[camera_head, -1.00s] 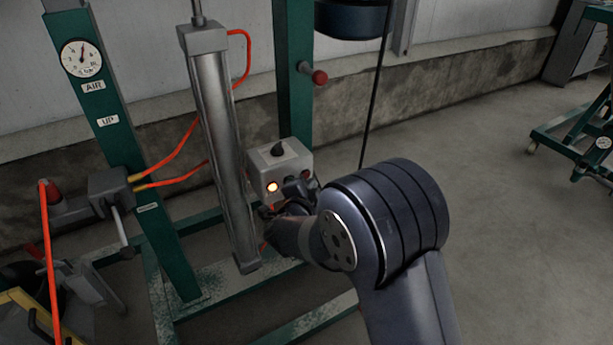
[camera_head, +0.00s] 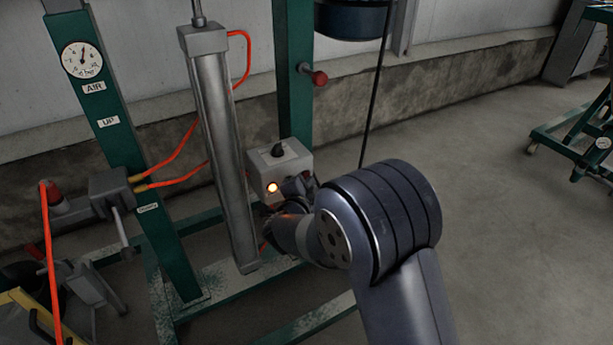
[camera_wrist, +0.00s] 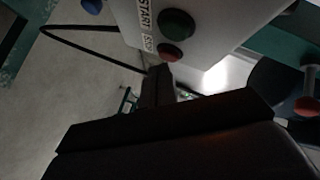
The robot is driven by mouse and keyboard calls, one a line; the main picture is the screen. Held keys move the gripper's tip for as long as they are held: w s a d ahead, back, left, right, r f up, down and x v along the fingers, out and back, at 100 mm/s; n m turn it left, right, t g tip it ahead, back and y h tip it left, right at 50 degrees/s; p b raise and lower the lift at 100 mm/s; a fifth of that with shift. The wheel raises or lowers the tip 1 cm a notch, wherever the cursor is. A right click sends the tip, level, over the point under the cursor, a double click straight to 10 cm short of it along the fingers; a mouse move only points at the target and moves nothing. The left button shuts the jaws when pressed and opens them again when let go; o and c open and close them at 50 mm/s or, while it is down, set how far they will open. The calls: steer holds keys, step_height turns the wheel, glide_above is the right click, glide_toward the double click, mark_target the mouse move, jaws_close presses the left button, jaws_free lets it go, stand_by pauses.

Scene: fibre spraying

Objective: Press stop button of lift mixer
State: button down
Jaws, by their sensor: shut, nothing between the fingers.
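The grey control box (camera_head: 268,160) of the lift mixer is fixed on the green frame in the head view, with a black knob on top and a lit orange lamp (camera_head: 273,188) on its front. In the wrist view, the red stop button (camera_wrist: 169,51) sits beside the green start button (camera_wrist: 177,23), with START and STOP labels at their left. My gripper (camera_wrist: 158,72) is shut and empty, its tips very close to the red button; I cannot tell whether they touch. In the head view my wrist hides most of the gripper and the box's lower right front.
A metal cylinder (camera_head: 219,140) with orange hoses stands just left of the box. A red-knobbed lever (camera_head: 319,78) sticks out of the green post (camera_head: 294,95) above it. A black cable hangs at right.

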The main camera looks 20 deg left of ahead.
steer(key=shift+w+a, duration=0.25)
steer(key=shift+a, duration=0.05)
stand_by(0.7)
steer(key=shift+d, duration=0.1)
steer(key=shift+s+d, duration=0.55)
steer(key=shift+s+d+b, duration=0.95)
steer(key=shift+s+d, duration=0.65)
steer(key=shift+d, duration=0.3)
steer(key=shift+w+a, duration=0.1)
steer(key=shift+s+d+b, duration=0.55)
steer(key=shift+s+d, duration=0.8)
steer(key=shift+d, duration=0.2)
